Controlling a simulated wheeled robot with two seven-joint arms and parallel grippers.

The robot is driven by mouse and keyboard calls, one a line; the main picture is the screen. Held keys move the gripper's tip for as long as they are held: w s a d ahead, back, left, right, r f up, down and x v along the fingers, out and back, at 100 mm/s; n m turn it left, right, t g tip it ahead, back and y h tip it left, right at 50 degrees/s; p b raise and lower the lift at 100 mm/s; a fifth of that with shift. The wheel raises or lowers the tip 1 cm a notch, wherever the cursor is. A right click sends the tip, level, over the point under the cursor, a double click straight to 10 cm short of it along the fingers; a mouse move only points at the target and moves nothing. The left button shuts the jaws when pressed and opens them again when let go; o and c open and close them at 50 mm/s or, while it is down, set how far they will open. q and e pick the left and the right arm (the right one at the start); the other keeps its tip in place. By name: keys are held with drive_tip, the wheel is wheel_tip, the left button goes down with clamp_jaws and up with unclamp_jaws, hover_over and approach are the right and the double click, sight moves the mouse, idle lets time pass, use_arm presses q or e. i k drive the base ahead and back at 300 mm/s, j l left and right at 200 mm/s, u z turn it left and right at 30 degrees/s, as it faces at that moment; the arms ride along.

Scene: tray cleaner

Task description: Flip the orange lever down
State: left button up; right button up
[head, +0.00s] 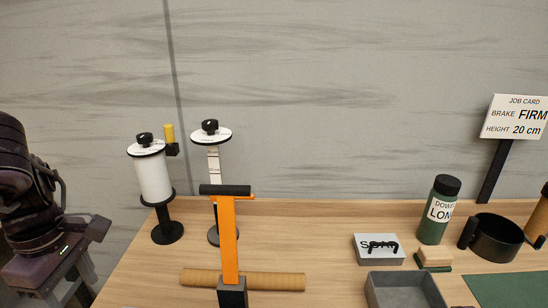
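The orange lever (229,238) stands upright at the front of the table, with a black crossbar handle (225,190) on top and a dark block (232,293) at its foot. My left gripper (68,290) is at the lower left edge, to the left of the table and well apart from the lever. It points downward and its fingertips are cut off by the frame, so I cannot tell whether it is open. My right gripper is not in view.
A brown tube (275,281) lies across behind the lever's foot. A white roll stand (155,180) and a marked post (213,165) stand behind left. A grey tray (405,291), soap box (379,249), green bottle (438,212), black mug (495,238) and job card (516,118) are right.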

sight(225, 194)
drive_tip(key=k, duration=1)
